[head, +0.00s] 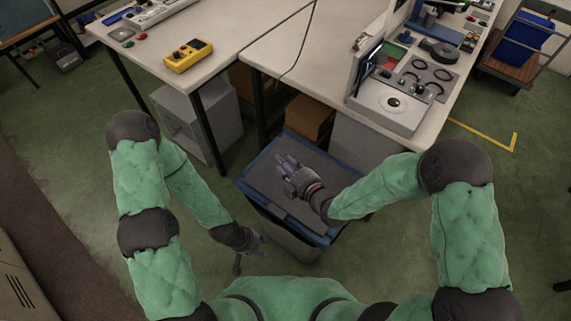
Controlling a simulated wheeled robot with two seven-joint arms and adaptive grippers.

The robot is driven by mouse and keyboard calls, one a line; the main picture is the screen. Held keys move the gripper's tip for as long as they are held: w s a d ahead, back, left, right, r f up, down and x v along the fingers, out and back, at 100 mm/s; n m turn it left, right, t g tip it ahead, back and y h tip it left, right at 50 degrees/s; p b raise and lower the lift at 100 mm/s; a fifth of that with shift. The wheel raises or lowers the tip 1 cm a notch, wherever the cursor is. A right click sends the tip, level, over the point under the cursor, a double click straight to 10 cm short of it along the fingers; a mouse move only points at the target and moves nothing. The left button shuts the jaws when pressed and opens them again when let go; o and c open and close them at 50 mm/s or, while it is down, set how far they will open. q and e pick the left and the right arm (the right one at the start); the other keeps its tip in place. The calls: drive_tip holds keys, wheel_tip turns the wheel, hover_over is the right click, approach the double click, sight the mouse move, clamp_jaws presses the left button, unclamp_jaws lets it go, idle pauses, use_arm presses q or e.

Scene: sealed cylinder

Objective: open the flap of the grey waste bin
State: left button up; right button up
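The waste bin (284,233) stands on the floor in the middle of the head view, with a grey body and a blue rim. Its dark grey flap (318,172) lies level inside the rim and looks shut. My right gripper (284,164) reaches in from the right and is over the flap, covering part of it. I cannot tell whether it touches the flap or how far its fingers are apart. My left gripper (251,258) hangs low, left of the bin's front and apart from it, with its fingers spread and nothing between them.
White-topped worktables (245,58) stand behind the bin, with dark legs. A yellow multimeter (188,55) and a grey device (392,103) lie on them. A grey cabinet (205,120) and brown boxes (306,118) are underneath. The green floor left of the bin is free.

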clamp_jaws()
use_arm(q)
clamp_jaws()
drive_tip(key=w+a+r+n+t+h, duration=0.1)
drive_tip(key=w+r+n+t, duration=0.2)
drive_tip(key=n, duration=1)
drive_tip(key=w+a+r+n+t+h, duration=0.15)
drive_tip(key=r+n+t, duration=0.3)
drive_tip(key=n, duration=0.85)
drive_tip(key=x, duration=1)
drive_tip(key=shift+w+t, duration=0.35)
drive_tip(key=shift+t, duration=0.1)
